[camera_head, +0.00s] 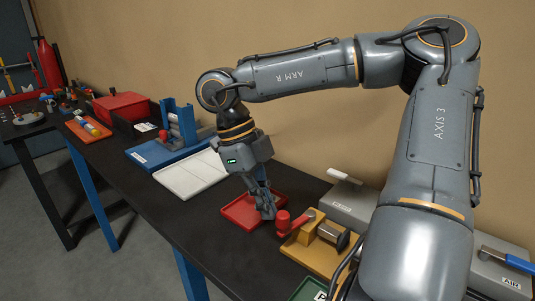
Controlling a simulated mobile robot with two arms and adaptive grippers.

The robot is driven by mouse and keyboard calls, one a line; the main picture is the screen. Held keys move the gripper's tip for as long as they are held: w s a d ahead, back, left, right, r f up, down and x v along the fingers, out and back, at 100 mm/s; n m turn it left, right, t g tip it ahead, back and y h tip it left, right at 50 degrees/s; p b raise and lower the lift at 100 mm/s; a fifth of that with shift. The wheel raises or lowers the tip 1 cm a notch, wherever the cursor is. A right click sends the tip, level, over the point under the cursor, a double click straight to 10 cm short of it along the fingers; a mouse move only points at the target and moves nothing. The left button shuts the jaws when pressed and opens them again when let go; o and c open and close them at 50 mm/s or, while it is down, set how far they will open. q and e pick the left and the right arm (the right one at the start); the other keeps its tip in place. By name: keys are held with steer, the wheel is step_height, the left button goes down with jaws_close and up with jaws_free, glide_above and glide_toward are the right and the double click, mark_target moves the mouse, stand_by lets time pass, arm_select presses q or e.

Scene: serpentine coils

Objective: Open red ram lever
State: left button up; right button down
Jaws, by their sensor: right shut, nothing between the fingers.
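The red ram lever (295,226) belongs to a yellow-based device (308,258) with a metal cylinder, on the black bench at the lower middle. Its upright red knob stands at the left end of the lever. My right gripper (267,213) points down, shut and empty, just left of the red knob, over the red tray's right side. I cannot tell whether the fingers touch the knob. My left gripper is not in view.
A red tray (238,213) lies under the gripper. A white tray (185,180) and a blue fixture (165,150) stand further left. Grey boxes (349,203) stand behind and right of the yellow device. My right arm hides part of the bench's right end.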

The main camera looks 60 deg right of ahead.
steer(key=shift+s+a+n+h, duration=0.3)
steer(key=shift+s+n, duration=0.3)
steer(key=shift+n, duration=0.2)
